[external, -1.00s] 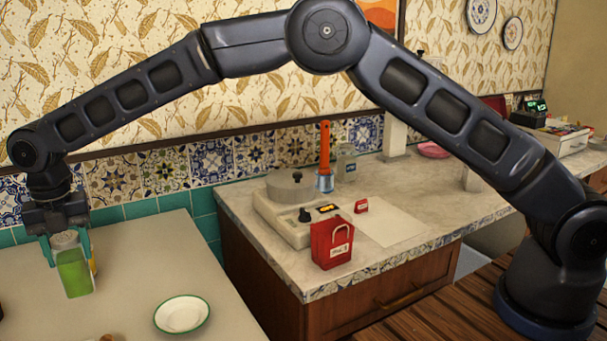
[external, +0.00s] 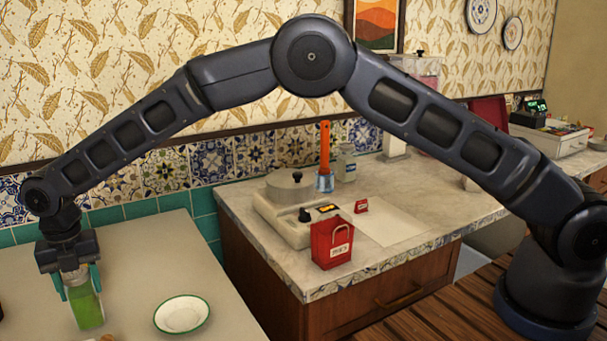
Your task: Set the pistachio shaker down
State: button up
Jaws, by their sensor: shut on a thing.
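The pistachio shaker (external: 86,308) is a clear jar with green contents and a pale top, at the lower left of the external view. My gripper (external: 82,283) points down and is shut on its upper part, with one teal finger on each side. The shaker is close to upright, over the pale left counter (external: 150,262). I cannot tell whether its base touches the counter.
A white dish with a green rim (external: 182,314) lies to the right of the shaker. A brown item (external: 103,338) is cut off at the bottom edge near the shaker. A red lockout box (external: 332,243) stands on the marble counter (external: 420,215).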

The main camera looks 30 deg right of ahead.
jog(key=o, duration=1.1)
jog(key=shift+f, duration=0.1)
notch_tip(320, 180, up, 12)
jog(key=shift+r, duration=0.15)
